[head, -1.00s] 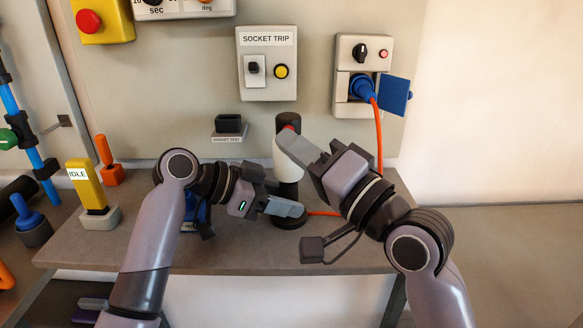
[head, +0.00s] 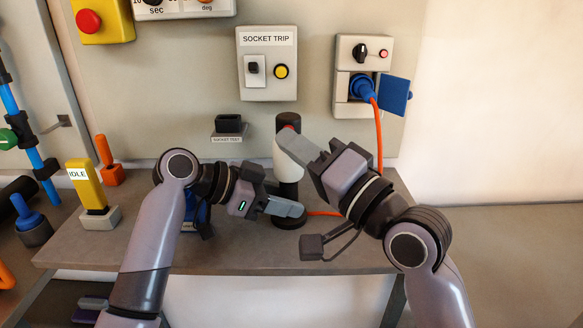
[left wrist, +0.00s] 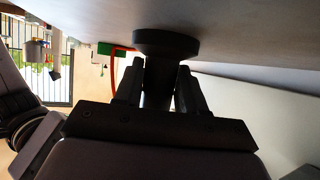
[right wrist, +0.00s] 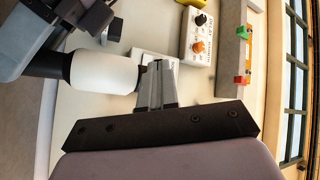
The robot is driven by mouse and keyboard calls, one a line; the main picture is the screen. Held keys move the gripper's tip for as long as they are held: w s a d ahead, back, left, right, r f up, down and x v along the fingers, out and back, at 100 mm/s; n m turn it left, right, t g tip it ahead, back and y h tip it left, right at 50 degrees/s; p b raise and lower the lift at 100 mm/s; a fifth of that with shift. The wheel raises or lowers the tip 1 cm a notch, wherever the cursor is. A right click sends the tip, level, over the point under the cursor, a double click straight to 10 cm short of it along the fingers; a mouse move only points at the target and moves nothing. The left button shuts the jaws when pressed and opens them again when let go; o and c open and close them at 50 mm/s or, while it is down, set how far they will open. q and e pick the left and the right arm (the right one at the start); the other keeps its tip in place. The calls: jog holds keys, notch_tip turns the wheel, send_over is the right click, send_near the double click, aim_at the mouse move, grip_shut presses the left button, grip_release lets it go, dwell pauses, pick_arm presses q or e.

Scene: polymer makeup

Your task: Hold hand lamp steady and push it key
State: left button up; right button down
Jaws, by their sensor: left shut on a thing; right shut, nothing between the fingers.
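The hand lamp stands upright on the grey table, with a black top, a white middle section (head: 290,158) and a black lower handle and base (head: 290,222). My left gripper (head: 300,209) is shut on its lower handle, just above the base. The left wrist view shows the black handle (left wrist: 158,85) between both fingers. My right gripper (head: 282,135) is shut and empty, its tips at the upper part of the lamp beside the red key (head: 290,127). The tips largely hide the key, and I cannot tell whether they touch it. The right wrist view shows the white section (right wrist: 105,73) left of the shut fingers.
An orange cable (head: 378,140) runs from a blue plug (head: 361,88) in the wall socket down to the table. A socket trip box (head: 267,85) hangs behind the lamp. A yellow idle block (head: 88,185) and an orange lever (head: 104,152) stand at the left.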

pick_arm(q)
jog(key=shift+f, duration=0.5)
pick_arm(e)
jog(key=shift+w, duration=0.3)
jog(key=shift+s, duration=0.45)
jog(key=s, duration=0.6)
pick_arm(q)
jog(key=o, duration=0.9)
jog(key=shift+c, duration=0.2)
